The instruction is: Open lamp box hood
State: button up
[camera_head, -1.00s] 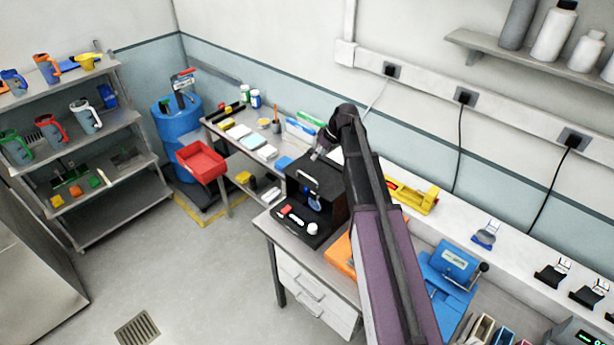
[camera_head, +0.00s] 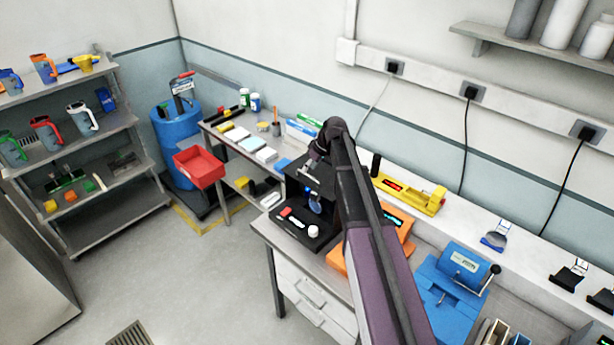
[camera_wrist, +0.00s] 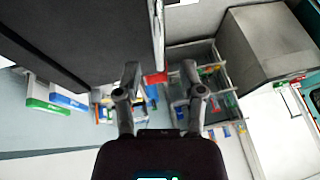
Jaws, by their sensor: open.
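The black lamp box (camera_head: 328,187) stands on the bench's left end, its base carrying a red switch and a white knob at the front. A blue lens or light shows in its front opening. My gripper (camera_head: 316,156) is at the upper part of the box, small and partly hidden by my arm. In the wrist view my gripper (camera_wrist: 161,76) has its two fingers spread apart with nothing clearly between them. A large dark panel (camera_wrist: 85,35), likely the hood, fills the upper left, with a pale bar (camera_wrist: 157,35) along its edge near the fingertips. Contact is unclear.
An orange device (camera_head: 394,222), a yellow device (camera_head: 412,194) and a blue press (camera_head: 455,280) stand right of the box. A side table (camera_head: 238,142) with small items and a red bin (camera_head: 200,166) are to the left. Open floor lies in front.

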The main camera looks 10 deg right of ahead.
jog(key=shift+b+x, duration=0.7)
jog(key=shift+x, duration=0.4)
grip_shut()
jog(key=shift+a, duration=0.1)
